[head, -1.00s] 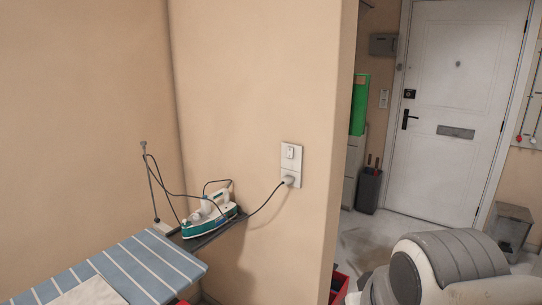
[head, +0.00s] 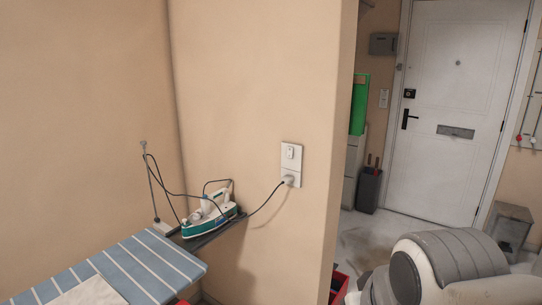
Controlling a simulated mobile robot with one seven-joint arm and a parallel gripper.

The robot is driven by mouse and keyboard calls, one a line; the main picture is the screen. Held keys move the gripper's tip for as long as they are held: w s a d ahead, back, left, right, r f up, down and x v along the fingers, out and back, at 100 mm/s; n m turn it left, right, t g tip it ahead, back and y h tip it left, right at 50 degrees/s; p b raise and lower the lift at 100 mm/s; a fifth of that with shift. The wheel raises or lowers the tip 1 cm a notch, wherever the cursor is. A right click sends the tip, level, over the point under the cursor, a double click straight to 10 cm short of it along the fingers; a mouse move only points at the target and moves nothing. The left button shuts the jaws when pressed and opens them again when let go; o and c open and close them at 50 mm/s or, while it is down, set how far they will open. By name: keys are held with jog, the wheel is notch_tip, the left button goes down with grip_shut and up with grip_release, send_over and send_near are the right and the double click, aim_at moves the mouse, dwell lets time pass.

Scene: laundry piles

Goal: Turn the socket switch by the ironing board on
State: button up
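The socket switch (head: 291,152) is a small rocker in the upper part of a white wall plate, on the beige wall right of the ironing board. A plug (head: 289,180) sits in the socket below it, with a dark cord running to the iron. The switch is too small to tell whether it is on or off. The ironing board (head: 150,268) has a blue striped cover and stands at the lower left. My gripper is not in view; a grey and white part of my arm shows at the lower right.
The wall ends in a corner (head: 343,150) just right of the socket. Beyond it are a white door (head: 455,110), a dark bin (head: 369,189) and a small grey box (head: 509,228). A red container (head: 339,286) stands low by the wall corner.

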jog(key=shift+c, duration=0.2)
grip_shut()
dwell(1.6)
